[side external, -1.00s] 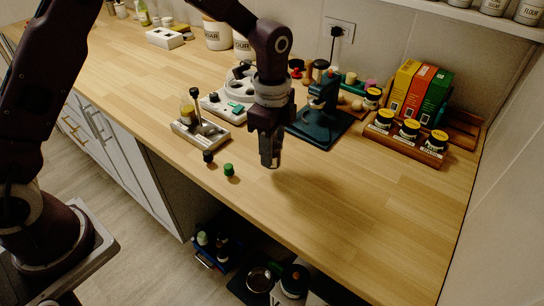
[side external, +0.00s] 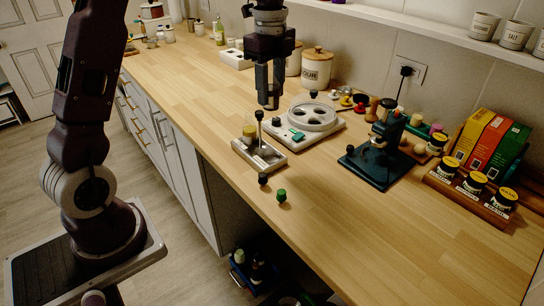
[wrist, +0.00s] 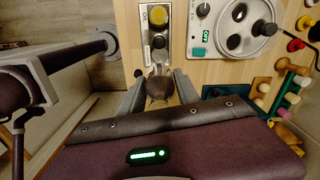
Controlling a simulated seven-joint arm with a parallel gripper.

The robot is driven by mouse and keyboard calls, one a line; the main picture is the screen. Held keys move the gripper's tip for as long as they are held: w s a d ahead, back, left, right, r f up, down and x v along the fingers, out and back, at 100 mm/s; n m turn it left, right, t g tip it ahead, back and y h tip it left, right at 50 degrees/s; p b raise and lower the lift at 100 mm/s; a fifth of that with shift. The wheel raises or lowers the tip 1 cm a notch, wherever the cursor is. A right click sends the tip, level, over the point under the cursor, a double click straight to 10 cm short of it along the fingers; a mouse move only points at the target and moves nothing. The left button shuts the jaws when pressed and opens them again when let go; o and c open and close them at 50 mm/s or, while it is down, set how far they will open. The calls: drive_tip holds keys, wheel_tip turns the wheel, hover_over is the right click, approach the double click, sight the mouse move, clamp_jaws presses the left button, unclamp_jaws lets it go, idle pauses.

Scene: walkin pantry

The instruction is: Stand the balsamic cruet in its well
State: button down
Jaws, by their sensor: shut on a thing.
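My gripper (side external: 268,104) points down above the counter, just behind and above the grey caddy (side external: 276,160) in the side view. It is shut on the balsamic cruet, a dark brownish glass body (wrist: 160,87) between my fingers in the wrist view. The caddy also shows in the wrist view (wrist: 166,13), beyond the cruet. It holds a yellow oil cruet (side external: 249,131) and a dark knob on a post (side external: 259,116). I cannot clearly see the empty well.
A black stopper (side external: 263,179) and a green stopper (side external: 281,196) stand on the counter in front of the caddy. A grey device with a round dial (side external: 315,117) stands close on the right. A dark green stand (side external: 380,165) is farther right.

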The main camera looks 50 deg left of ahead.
wheel_tip(320, 180, down, 16)
drive_tip(key=shift+f, duration=0.1)
drive_tip(key=c, duration=0.9)
unclamp_jaws()
